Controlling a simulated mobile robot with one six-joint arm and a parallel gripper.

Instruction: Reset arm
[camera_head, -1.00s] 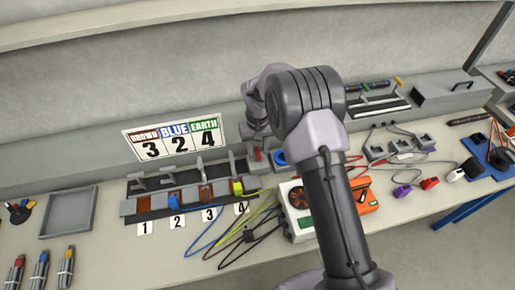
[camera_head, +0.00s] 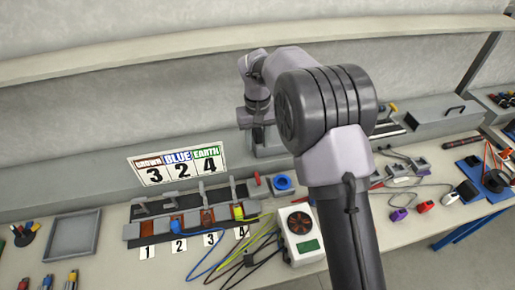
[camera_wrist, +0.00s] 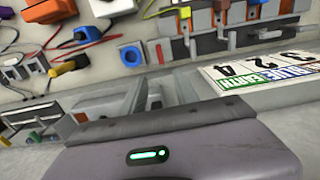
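My arm rises from the bottom of the head view and bends over the bench. My gripper (camera_wrist: 163,95) hangs at the arm's far end, mostly hidden behind my own arm in the head view. In the wrist view its grey housing with a green light fills the bottom, and its fingers are hard to make out. I see nothing clearly held. The terminal block (camera_head: 131,231) has several levers and lies below and left of the arm, with blue, yellow and other wires at it. The number sign (camera_head: 180,164) reads brown 3, blue 2, earth 4.
A white meter box (camera_head: 301,233) stands beside the arm on the bench. A blue ring-shaped part (camera_head: 283,183) lies behind it. An empty grey tray (camera_head: 71,236) is at the left. A grey case (camera_head: 441,114) stands at the back right.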

